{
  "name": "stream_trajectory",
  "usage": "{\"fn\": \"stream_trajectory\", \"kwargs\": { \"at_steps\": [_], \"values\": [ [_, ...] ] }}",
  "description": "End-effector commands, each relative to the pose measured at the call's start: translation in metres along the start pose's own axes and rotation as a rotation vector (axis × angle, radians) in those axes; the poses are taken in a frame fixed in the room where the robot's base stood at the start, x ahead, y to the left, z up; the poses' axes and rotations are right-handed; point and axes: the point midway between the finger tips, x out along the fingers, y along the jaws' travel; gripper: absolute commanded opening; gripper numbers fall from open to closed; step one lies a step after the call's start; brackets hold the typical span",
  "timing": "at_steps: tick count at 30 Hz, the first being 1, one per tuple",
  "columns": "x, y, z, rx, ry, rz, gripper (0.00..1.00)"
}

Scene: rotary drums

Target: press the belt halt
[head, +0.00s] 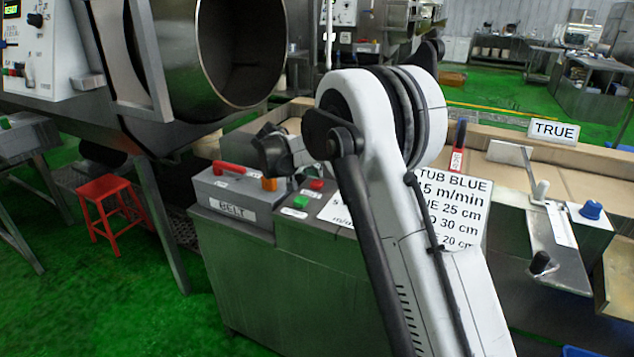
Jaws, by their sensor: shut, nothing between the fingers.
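A grey control box (232,204) labelled BELT stands on a steel cabinet left of centre in the head view. A red bar-shaped handle (236,168) and an orange block (269,184) are on its top. Beside it are a red button (317,184) and a green button (300,202). Their small labels are too small to read, so I cannot tell which one is marked as the halt. My gripper (268,158) is dark and shut, with nothing in it. It appears just above the orange block in the picture; I see no clear contact. My arm hides the area to the right.
A large steel drum (240,50) stands at the upper left, with a red stool (108,205) below it. A TRUE sign (553,130) and a blue knob (591,210) are at right.

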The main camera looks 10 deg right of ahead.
Motion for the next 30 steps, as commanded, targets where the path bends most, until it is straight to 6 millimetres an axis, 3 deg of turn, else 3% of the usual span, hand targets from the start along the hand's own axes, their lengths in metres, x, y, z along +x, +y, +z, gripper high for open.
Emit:
{"fn": "stream_trajectory", "kwargs": {
  "at_steps": [14,30],
  "values": [
    [-0.004,0.003,-0.003,0.000,0.000,0.000,0.00],
    [-0.035,0.025,-0.025,0.000,0.000,0.000,0.00]
  ]
}}
